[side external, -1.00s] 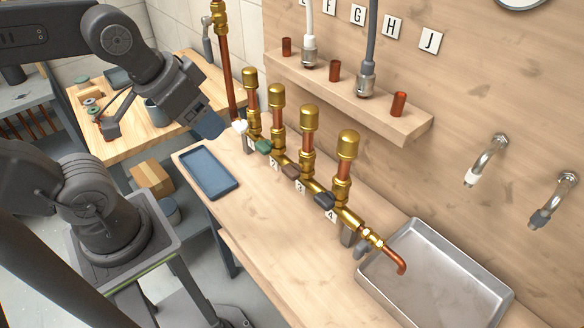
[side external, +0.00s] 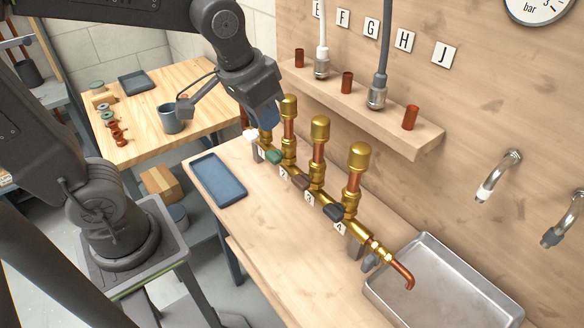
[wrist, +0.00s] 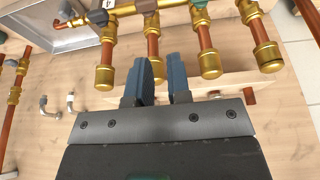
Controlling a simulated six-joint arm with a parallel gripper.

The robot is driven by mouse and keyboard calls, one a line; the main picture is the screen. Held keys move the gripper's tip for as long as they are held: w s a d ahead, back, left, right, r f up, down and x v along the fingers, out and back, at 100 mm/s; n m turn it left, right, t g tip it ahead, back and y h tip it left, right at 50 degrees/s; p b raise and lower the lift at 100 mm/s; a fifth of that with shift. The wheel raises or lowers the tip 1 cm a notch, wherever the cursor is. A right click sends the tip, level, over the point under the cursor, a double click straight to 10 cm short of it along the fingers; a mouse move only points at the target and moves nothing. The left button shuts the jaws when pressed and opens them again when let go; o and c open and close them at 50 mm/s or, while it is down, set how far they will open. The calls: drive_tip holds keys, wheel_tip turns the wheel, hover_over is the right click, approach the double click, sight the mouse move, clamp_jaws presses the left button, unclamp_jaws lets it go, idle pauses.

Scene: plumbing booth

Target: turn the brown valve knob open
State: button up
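The brown valve knob (side external: 300,182) sits on the brass manifold between the green knob (side external: 273,157) and the dark blue-grey knob (side external: 333,212). In the wrist view the brown knob (wrist: 147,5) is at the top edge, partly cut off. My gripper (side external: 267,118) is above the far end of the manifold, hiding the top of the white-knob column. It is up and to the left of the brown knob and apart from it. In the wrist view my gripper (wrist: 163,62) has two blue fingers with an empty gap between them.
Upright copper pipes with brass caps (side external: 320,128) stand behind the knobs. A shelf (side external: 400,138) with hanging hoses runs along the wall. A blue tray (side external: 218,180) lies on the bench, and a metal basin (side external: 440,275) is at right. The bench before the knobs is clear.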

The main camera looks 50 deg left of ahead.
drive_tip(key=shift+w+d+f, duration=0.2)
drive_tip(key=shift+w+d, duration=0.05)
drive_tip(key=shift+w, duration=0.3)
drive_tip(key=shift+w+d+f, duration=0.15)
drive_tip(key=shift+w+d, duration=0.05)
drive_tip(key=shift+w, duration=0.3)
clamp_jaws()
approach(295, 176)
drive_tip(key=x, duration=0.7)
drive_tip(key=shift+w+f, duration=0.1)
drive_tip(key=shift+a+f+g, duration=0.3)
drive_tip(key=shift+a+f, duration=0.2)
drive_tip(key=shift+a, duration=0.2)
drive_tip(key=shift+a+f+h, duration=0.25)
drive_tip(key=shift+f+h, duration=0.4)
drive_tip(key=shift+h, duration=0.1)
drive_tip(key=shift+a+f+h, duration=0.2)
drive_tip(key=shift+f+h, duration=0.4)
drive_tip(key=shift+h, duration=0.15)
drive_tip(key=shift+d+r, duration=0.1)
idle(0.8)
